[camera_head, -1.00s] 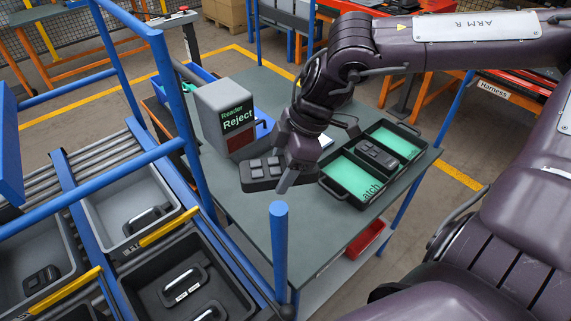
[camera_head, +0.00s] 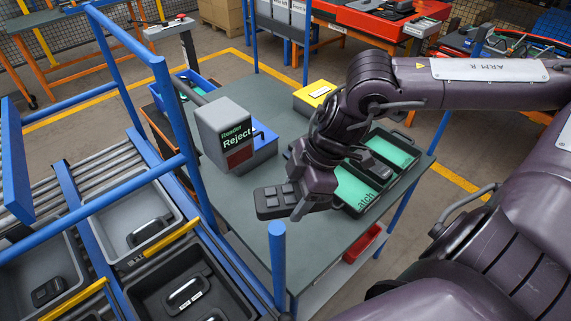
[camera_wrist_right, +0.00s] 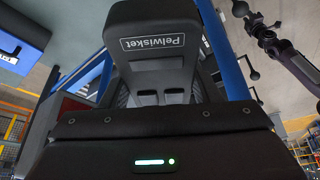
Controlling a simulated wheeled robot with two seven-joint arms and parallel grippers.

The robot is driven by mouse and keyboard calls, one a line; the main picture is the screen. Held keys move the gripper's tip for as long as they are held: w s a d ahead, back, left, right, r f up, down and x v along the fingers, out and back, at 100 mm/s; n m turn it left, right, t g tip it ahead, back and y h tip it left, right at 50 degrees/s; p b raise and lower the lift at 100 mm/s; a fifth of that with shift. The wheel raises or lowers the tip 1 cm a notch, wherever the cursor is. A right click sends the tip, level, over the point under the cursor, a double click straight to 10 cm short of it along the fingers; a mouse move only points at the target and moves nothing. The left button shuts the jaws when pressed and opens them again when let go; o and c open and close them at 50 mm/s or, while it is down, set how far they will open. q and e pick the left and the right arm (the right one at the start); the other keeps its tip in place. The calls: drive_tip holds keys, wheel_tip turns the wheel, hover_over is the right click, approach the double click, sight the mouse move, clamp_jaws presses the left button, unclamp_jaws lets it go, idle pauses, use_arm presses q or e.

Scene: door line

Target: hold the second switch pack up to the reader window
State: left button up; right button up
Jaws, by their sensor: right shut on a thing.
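My right gripper (camera_head: 296,198) is shut on a dark switch pack (camera_head: 271,201) with several raised grey keys on top. It holds the pack in front of and below the reader, apart from it in the picture. In the right wrist view the held pack (camera_wrist_right: 165,50) shows a label reading "Pelwisket" upside down. A dark tray (camera_head: 349,211) with green liners stands right of my gripper. Another dark pack (camera_head: 377,150) lies at its far part. My left gripper is out of view.
A blue post (camera_head: 278,262) rises near the front edge. Grey bins (camera_head: 135,220) with dark items stand on the left conveyor. The table's front is clear.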

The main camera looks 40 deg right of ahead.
drive_tip(key=s+p, duration=0.5)
drive_tip(key=s, duration=0.2)
